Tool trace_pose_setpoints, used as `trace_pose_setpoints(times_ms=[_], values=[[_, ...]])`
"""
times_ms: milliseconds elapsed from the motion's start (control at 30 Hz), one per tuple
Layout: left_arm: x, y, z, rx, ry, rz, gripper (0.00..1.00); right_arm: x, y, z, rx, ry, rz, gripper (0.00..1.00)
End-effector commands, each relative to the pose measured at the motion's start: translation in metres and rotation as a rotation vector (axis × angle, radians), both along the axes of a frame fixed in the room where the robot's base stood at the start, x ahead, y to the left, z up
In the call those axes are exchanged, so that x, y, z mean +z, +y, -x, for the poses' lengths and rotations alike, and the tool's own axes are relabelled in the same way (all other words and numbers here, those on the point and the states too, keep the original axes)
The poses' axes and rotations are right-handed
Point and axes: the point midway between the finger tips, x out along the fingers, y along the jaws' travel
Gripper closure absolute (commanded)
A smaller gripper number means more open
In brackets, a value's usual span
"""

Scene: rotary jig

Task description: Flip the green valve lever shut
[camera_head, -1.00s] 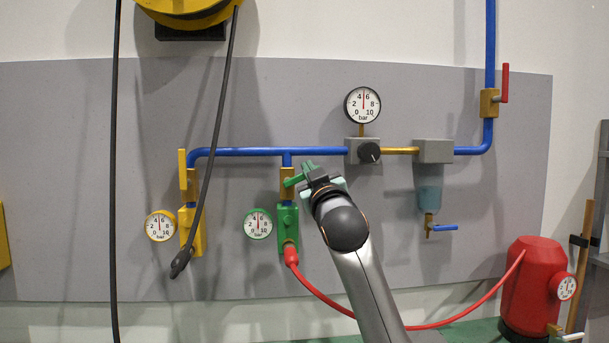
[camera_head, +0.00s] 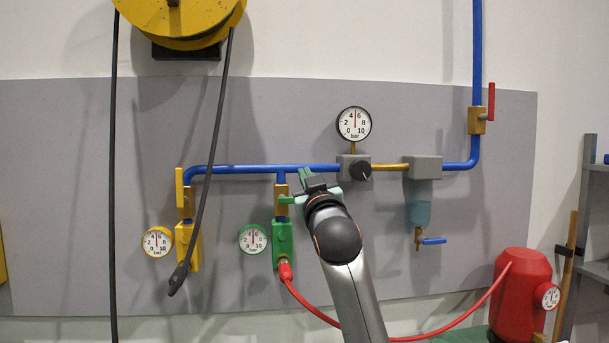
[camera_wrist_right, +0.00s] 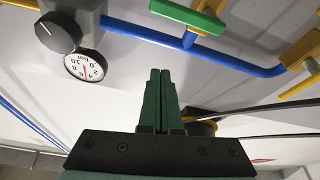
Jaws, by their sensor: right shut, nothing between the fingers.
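The green valve lever (camera_head: 286,199) lies about level across its upright brass valve body (camera_head: 281,187), above the green outlet block (camera_head: 283,240). Its right end is partly hidden behind my right gripper (camera_head: 305,180). In the right wrist view the lever (camera_wrist_right: 188,18) shows at the top, about parallel to the blue main pipe. My right gripper's green fingers (camera_wrist_right: 160,95) are shut with nothing between them. There they appear apart from the lever. In the head view the gripper is just right of the valve. My left gripper is not in view.
A yellow valve lever (camera_head: 180,188) stands upright to the left, with a black hose (camera_head: 208,160) hanging in front. The regulator knob (camera_head: 360,170) and large gauge (camera_head: 354,123) are right of my gripper. A red hose (camera_head: 320,314) leads to a red tank (camera_head: 522,290).

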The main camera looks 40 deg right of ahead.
Motion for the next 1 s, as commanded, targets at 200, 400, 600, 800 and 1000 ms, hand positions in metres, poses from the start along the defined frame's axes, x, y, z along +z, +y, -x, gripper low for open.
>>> trace_pose_setpoints(times_ms=[200, 400, 600, 800, 1000], values=[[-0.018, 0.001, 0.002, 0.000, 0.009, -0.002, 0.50, -0.017, 0.020, 0.033, 0.000, -0.002, 0.001, 1.00], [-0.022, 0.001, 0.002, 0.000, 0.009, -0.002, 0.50, -0.024, 0.032, 0.053, 0.000, -0.002, -0.001, 1.00], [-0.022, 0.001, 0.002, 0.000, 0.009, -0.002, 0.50, -0.026, 0.035, 0.059, -0.001, 0.000, -0.002, 1.00], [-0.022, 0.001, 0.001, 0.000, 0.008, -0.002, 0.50, -0.025, 0.035, 0.059, -0.001, 0.000, -0.001, 1.00], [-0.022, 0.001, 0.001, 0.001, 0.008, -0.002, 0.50, -0.025, 0.035, 0.059, -0.001, 0.000, -0.001, 1.00]])
